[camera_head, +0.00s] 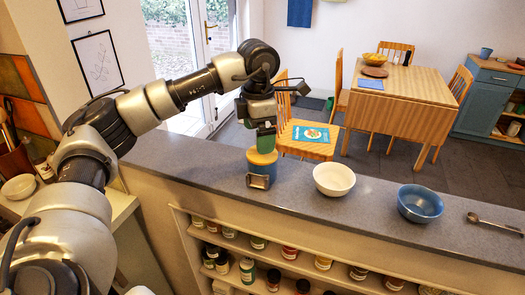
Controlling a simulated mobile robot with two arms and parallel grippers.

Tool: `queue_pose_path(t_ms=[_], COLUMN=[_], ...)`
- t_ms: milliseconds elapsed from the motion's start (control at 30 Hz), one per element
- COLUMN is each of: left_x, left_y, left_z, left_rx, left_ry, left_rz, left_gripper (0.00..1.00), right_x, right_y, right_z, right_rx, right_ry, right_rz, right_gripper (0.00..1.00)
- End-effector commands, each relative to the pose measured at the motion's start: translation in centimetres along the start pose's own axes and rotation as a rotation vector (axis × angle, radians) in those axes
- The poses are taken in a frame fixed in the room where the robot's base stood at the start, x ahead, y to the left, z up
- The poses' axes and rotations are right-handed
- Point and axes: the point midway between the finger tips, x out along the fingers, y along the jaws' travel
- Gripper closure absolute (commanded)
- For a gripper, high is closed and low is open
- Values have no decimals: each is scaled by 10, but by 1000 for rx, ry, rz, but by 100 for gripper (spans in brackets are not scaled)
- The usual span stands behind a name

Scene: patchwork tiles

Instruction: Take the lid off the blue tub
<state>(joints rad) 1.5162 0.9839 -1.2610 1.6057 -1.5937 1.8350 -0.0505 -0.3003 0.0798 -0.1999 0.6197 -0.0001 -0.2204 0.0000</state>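A small tub (262,170) with a tan, wood-like lid (262,157) stands upright on the grey counter (300,205). Little of its body shows, and it looks blue-grey. The lid sits on top of the tub. My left gripper (265,147) points straight down, right over the lid. Its green-tipped end hides the lid's middle. I cannot tell whether the fingers touch the lid or are closed on it. My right gripper is out of view.
A small square metal item (258,181) is right in front of the tub. A white bowl (334,180), a blue bowl (420,203) and a metal spoon (494,224) are farther right on the counter. Shelves with several jars are below.

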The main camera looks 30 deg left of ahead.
Motion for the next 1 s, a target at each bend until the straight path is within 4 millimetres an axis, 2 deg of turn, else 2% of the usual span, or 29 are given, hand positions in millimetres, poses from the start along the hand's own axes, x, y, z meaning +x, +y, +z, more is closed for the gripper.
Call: queue_pose_path(t_ms=[167,300,567,600,667,867,900,1000], left_x=[23,42,47,47,47,47,47,47], left_y=[-4,-3,-3,-3,-3,-3,-3,-3], left_z=[0,1,1,1,1,1,1,1], left_rx=[2,-1,0,0,0,0,0,0], left_ry=[6,3,0,0,0,0,0,0], left_rz=[-4,-2,-1,-1,-1,-1,-1,-1], left_gripper=[0,0,0,2,11,41,44,44], right_x=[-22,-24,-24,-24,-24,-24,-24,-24], right_y=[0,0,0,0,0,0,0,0], right_z=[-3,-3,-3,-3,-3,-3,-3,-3], right_rx=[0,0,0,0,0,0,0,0], right_ry=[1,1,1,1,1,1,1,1], right_rz=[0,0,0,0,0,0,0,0], right_gripper=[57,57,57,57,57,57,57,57])
